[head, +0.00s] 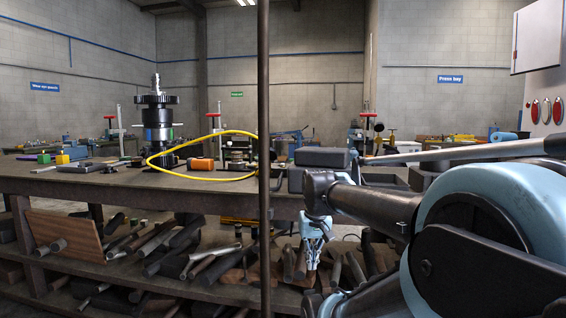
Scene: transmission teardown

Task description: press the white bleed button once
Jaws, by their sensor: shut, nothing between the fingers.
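I cannot make out a white bleed button in the head view; it is hidden or too small to tell. A yellow hose (200,138) loops over the workbench (150,186) and ends near a small dark metal unit (238,153) with red-topped parts. My gripper (312,264) hangs in front of the bench, below the bench top's edge and right of the dark upright post. It points down, with its fingers shut and empty, and it touches nothing that I can see.
A dark vertical post (264,100) stands in front of the bench. A tall geared shaft assembly (157,115), an orange block (200,164) and a black box (322,157) stand on the bench. Several metal bars (180,245) crowd the lower shelf. My arm covers the lower right.

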